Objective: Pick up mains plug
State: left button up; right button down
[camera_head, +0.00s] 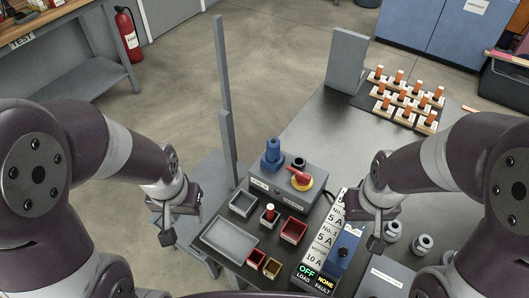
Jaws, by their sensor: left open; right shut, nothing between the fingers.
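A blue plug-like piece (272,156) stands upright on the grey switch box (286,185), left of its red rotary knob (299,176). A second blue piece (346,247) with a dark round spot lies beside the white fuse labels, near my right gripper. I cannot tell for certain which of the two is the mains plug. My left gripper (186,222) is open and empty, left of the bench and apart from both blue pieces. My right gripper (376,234) is shut and empty, just right of the second blue piece; I cannot tell whether they touch.
Small trays, a grey one (228,240) and a red one (293,231) among them, sit at the front. A grey post (222,110) rises at the bench's left. Orange-topped pieces (404,92) fill a rack at the back right. Metal cylinders (420,243) stand right. The bench middle is clear.

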aim_at(273, 148)
jog(key=u, duration=1.55)
jog(key=i+j+u, duration=0.2)
jog(key=j, duration=0.25)
jog(key=i+j+u, duration=0.15)
jog(key=j, duration=0.25)
jog(key=i+j+u, duration=0.2)
jog(key=i+j, duration=0.15)
jog(key=i+z, duration=0.1)
jog(key=z, duration=0.4)
jog(key=i+z, duration=0.15)
jog(key=z, duration=0.35)
jog(key=i+z, duration=0.1)
jog(key=z, duration=0.35)
jog(key=i+j+z, duration=0.1)
jog(key=z, duration=0.4)
jog(key=i+j+z, duration=0.1)
jog(key=z, duration=0.4)
jog(key=i+z, duration=0.1)
jog(key=z, duration=0.35)
jog(key=i+z, duration=0.1)
jog(key=z, duration=0.85)
jog(key=i+j+z, duration=0.1)
jog(key=z, duration=0.4)
jog(key=j+z, duration=0.2)
jog(key=z, duration=0.25)
jog(key=i, duration=0.05)
